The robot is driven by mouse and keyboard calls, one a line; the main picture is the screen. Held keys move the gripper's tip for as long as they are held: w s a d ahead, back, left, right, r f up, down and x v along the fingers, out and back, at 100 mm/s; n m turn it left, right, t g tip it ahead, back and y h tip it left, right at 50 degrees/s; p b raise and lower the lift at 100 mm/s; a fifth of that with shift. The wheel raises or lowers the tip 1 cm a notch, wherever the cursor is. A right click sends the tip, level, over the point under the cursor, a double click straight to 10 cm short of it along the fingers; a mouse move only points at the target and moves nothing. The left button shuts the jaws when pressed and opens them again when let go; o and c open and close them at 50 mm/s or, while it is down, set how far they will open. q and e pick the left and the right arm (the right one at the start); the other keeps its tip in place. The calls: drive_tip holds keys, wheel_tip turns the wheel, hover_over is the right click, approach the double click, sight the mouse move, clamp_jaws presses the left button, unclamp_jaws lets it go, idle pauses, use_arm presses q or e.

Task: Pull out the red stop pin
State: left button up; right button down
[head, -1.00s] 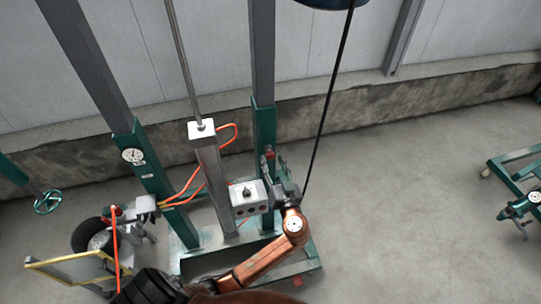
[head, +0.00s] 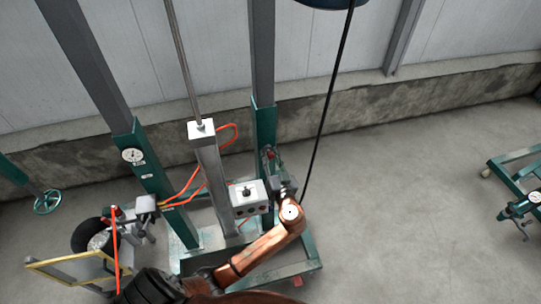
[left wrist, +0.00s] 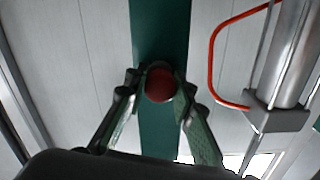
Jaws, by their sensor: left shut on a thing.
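The red stop pin shows its round red knob (left wrist: 160,86) in the left wrist view, in front of a green post (left wrist: 147,32). My left gripper (left wrist: 159,90) has its two fingers on either side of the knob and is shut on it. In the head view my left gripper (head: 275,167) is at the lower part of the right green post (head: 263,120); the knob is too small and covered to make out well there. The pin's shaft is hidden. My right gripper is in neither view.
A grey control box (head: 249,197) stands just left of my left arm, beside the central cylinder (head: 212,180). Orange hoses (head: 184,190) loop near it. A black cable (head: 330,110) hangs to the right of the post.

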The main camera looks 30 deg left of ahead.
use_arm(q)
drive_tip(key=c, duration=0.3)
clamp_jaws()
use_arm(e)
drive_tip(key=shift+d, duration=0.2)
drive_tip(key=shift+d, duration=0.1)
